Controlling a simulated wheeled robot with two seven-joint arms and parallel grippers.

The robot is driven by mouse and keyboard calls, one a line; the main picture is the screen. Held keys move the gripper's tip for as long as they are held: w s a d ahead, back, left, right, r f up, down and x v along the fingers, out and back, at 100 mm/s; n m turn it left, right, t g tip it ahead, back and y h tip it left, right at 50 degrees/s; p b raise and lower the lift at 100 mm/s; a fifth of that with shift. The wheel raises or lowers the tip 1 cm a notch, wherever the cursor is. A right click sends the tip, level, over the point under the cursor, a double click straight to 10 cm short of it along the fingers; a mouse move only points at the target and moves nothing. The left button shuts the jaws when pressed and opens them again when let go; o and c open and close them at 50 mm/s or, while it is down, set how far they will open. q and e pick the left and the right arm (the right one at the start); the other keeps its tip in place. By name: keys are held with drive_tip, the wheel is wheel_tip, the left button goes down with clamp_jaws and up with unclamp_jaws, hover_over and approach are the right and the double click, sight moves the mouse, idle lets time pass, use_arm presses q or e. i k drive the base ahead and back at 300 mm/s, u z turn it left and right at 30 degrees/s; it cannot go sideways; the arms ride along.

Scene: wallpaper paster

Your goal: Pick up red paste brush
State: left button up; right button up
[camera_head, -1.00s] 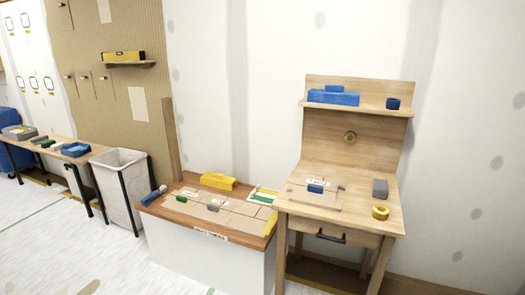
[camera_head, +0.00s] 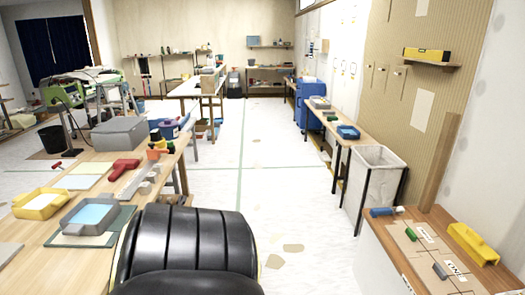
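A red brush-like tool (camera_head: 122,169) lies on the wooden table (camera_head: 75,262) at the left, near its right side. It has a wide red body with a short handle; I cannot see its bristles clearly. A smaller red-handled item (camera_head: 57,164) lies farther left on the same table, too small to identify. An orange-red item (camera_head: 158,151) sits at the table's far right edge. Neither of my grippers is in view.
Near the red tool are a grey box (camera_head: 120,133), a yellow tray (camera_head: 41,204) and a grey tray with light-blue contents (camera_head: 90,215). A white bin (camera_head: 378,170) and a wood-topped bench (camera_head: 405,262) stand at right. The middle floor is open.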

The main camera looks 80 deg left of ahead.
sight(125, 162)
drive_tip(key=u, duration=2.55)
drive_tip(key=i, duration=3.65)
drive_tip(key=u, duration=2)
